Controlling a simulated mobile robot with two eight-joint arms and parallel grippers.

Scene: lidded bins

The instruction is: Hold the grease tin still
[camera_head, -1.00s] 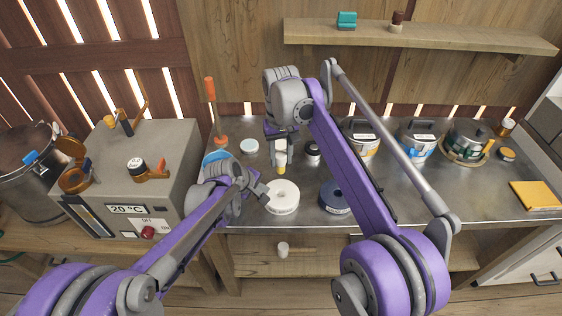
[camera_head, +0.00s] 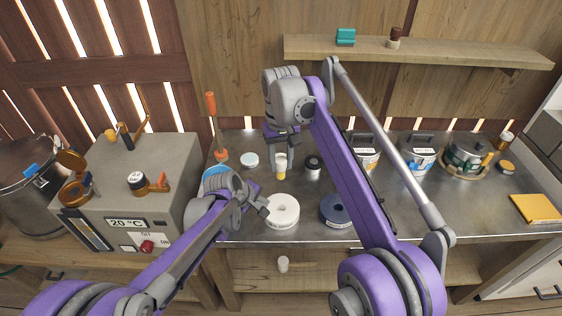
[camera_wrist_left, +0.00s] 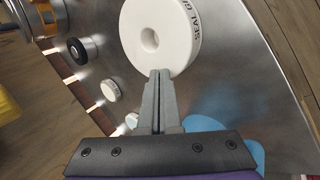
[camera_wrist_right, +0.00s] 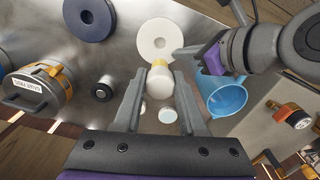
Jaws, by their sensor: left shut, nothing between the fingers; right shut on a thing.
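Two small round tins stand on the metal bench: one white-lidded (camera_head: 249,160), one black-lidded (camera_head: 312,166). My right gripper (camera_head: 281,158) points down between them and is shut on a white cylinder with a yellow end (camera_wrist_right: 159,80), held between its fingers in the right wrist view. My left gripper (camera_head: 264,207) is shut and empty.
A dark blue ring (camera_head: 338,209) lies right of the white disc. A blue funnel (camera_wrist_right: 222,95) is beside my left arm. Lidded pots (camera_head: 417,155) stand at the back right, a grey heater box (camera_head: 130,185) at left. The bench's right front is mostly clear.

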